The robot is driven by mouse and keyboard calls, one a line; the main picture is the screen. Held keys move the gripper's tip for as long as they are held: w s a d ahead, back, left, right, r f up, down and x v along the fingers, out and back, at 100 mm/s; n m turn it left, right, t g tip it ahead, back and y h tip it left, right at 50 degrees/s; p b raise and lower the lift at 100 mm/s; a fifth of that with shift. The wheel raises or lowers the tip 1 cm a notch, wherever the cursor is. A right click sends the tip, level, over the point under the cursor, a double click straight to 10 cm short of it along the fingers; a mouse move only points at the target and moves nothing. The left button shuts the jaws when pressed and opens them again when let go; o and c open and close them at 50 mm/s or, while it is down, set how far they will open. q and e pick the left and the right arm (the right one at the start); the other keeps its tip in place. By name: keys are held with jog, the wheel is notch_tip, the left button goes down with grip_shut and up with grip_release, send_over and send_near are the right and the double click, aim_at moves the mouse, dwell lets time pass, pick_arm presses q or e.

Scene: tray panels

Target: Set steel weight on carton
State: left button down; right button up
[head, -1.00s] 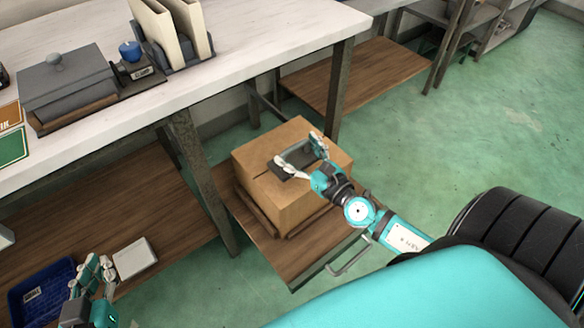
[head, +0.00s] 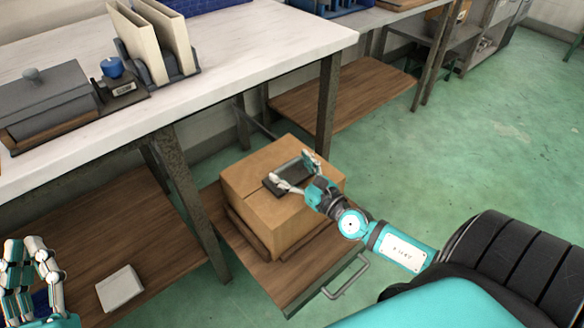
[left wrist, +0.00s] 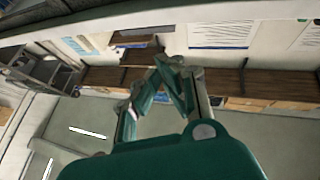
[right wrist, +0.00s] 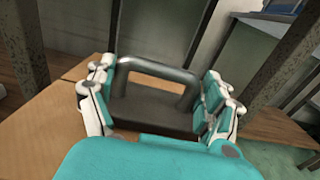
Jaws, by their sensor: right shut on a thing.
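The steel weight (head: 287,181) is a dark block with a grey bar handle. It is on top of the brown cardboard carton (head: 290,222), near the middle of its top face. My right gripper (head: 291,173) has its fingers at either end of the weight and is shut on it. The right wrist view shows the weight (right wrist: 152,113) between the fingers, its handle upright, over the carton top (right wrist: 40,135). Its underside is hidden, so full contact with the carton cannot be told. My left gripper (head: 29,250) is empty at the lower left, its fingertips together in the left wrist view.
The carton stands on a low wooden platform (head: 300,284) with a metal handle. A white worktop (head: 240,60) with binders (head: 150,45) and a lidded grey box (head: 45,100) is to the left. A white block (head: 119,288) lies on the lower shelf. Green floor is open at right.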

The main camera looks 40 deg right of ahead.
pick_arm(q)
jog(key=shift+s+r+t, duration=0.35)
jog(key=shift+r+t, duration=0.05)
jog(key=shift+r, duration=0.15)
pick_arm(e)
jog(key=shift+r, duration=0.1)
pick_arm(q)
jog(key=shift+s+r, duration=0.1)
pick_arm(e)
jog(key=o, duration=1.2)
jog(key=shift+f, duration=0.35)
jog(key=o, duration=0.3)
jog(key=shift+r, duration=0.1)
pick_arm(q)
jog(key=shift+s+a+r, duration=0.1)
pick_arm(e)
jog(key=shift+s, duration=0.1)
pick_arm(q)
jog(key=shift+s+r+t+h+b, duration=0.4)
jog(key=shift+s+r+t, duration=0.4)
jog(key=shift+r+t, duration=0.1)
pick_arm(e)
jog(key=shift+s+d, duration=0.2)
jog(key=shift+s, duration=2.75)
jog(key=shift+s+d, duration=0.2)
jog(key=shift+s, duration=2.75)
